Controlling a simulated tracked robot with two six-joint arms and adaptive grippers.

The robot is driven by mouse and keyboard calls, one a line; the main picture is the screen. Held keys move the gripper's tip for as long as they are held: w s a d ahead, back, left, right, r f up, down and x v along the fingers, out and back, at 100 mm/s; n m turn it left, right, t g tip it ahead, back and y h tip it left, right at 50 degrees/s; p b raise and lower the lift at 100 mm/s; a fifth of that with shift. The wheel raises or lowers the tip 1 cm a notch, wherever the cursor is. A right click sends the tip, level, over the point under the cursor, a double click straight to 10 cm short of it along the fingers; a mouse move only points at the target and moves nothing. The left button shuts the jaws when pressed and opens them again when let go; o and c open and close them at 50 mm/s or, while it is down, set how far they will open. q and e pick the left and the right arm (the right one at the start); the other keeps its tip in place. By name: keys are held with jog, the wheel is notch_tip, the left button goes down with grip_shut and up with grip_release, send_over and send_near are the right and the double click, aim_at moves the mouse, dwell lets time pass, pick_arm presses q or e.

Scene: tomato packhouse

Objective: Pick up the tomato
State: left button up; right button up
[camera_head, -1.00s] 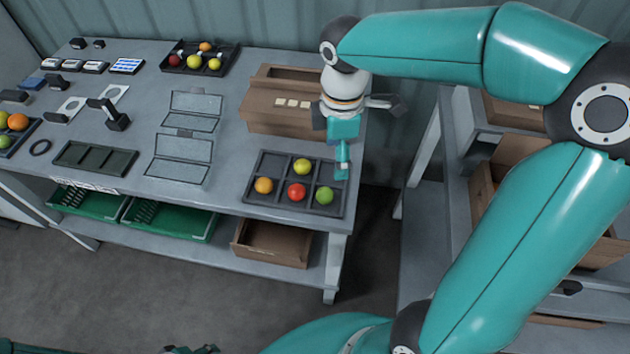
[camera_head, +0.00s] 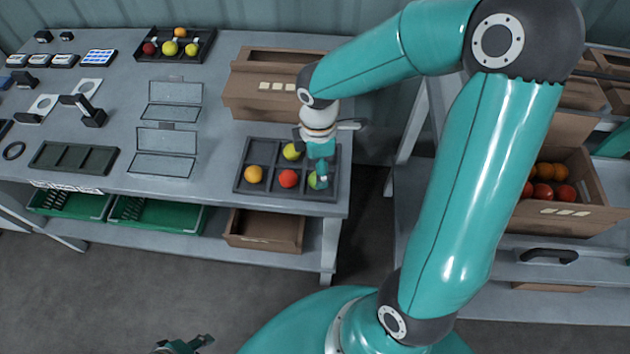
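Several tomatoes lie in the dark compartment tray (camera_head: 241,189) at the table's right front. An orange one (camera_head: 254,174) is front left, a red one (camera_head: 287,178) front middle and a yellow one (camera_head: 291,151) behind it. A green one (camera_head: 312,180) is front right, partly hidden by my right gripper (camera_head: 320,182). This gripper points down at the green tomato; whether its fingers touch or close on it cannot be made out. My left gripper (camera_head: 186,345) shows only as a dark tip at the bottom edge, far from the tray.
A cardboard box (camera_head: 262,94) stands just behind the tray. Another dark tray (camera_head: 146,49) with tomatoes is at the back. Flat hinged panels (camera_head: 163,152) lie left of the tray. A box of tomatoes (camera_head: 585,214) sits on the right shelf.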

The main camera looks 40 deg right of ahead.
notch_tip(320, 180, down, 5)
jog(key=shift+d+r, duration=0.1)
jog(key=shift+c, duration=0.3)
jog(key=c, duration=0.8)
